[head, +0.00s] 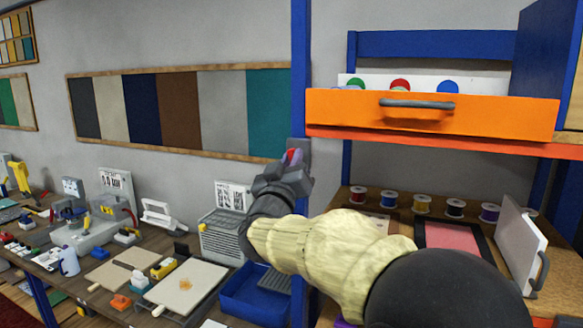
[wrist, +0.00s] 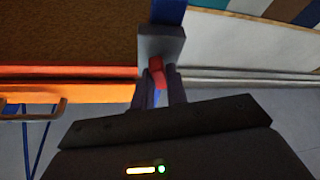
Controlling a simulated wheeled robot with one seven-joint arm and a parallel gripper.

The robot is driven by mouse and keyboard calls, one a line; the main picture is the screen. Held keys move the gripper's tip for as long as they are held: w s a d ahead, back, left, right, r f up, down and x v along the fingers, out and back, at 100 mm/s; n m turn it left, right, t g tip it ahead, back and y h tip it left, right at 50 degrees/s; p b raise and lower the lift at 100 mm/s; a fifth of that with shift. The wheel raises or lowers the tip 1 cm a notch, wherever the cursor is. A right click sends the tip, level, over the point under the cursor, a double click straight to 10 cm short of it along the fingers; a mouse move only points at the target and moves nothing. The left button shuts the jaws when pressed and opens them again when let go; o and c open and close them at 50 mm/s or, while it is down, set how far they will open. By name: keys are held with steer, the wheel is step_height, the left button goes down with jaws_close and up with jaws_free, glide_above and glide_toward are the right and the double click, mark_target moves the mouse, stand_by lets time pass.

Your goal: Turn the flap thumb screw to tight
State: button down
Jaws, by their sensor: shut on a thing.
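The thumb screw shows as a small red piece (wrist: 156,66) between my fingertips in the wrist view. It sits at a grey block (wrist: 162,42) on the blue upright post (wrist: 168,10). My gripper (wrist: 158,88) is shut on the screw, and the fingers hide most of it. In the head view my gripper (head: 292,160) is at the blue post (head: 301,70), left of the orange drawer, with a bit of red (head: 291,155) at the fingertips. How far the screw is turned cannot be told.
The orange drawer (head: 350,125) with a grey handle (head: 416,104) is close on the right. Below it are thread spools (head: 422,204) and a white panel (head: 518,240). A bench at left holds a blue bin (head: 240,300), boards (head: 186,284) and tools. The wall behind carries colour swatches (head: 180,108).

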steer(key=m+g+h+b, duration=0.2)
steer(key=m, duration=0.5)
steer(key=m+g+h+b, duration=0.2)
steer(key=m+h+b, duration=0.1)
steer(key=m, duration=0.5)
steer(key=m+g+h+b, duration=0.2)
steer(key=m+h, duration=0.1)
steer(key=m, duration=0.5)
steer(key=shift+w+a, duration=0.1)
steer(key=shift+a, duration=0.1)
steer(key=m+g, duration=0.1)
steer(key=m, duration=0.1)
steer(key=m+g, duration=0.1)
steer(key=m, duration=0.2)
steer(key=shift+g, duration=0.3)
steer(key=shift+m, duration=0.3)
steer(key=c, duration=1.4)
jaws_free()
steer(key=shift+y, duration=0.3)
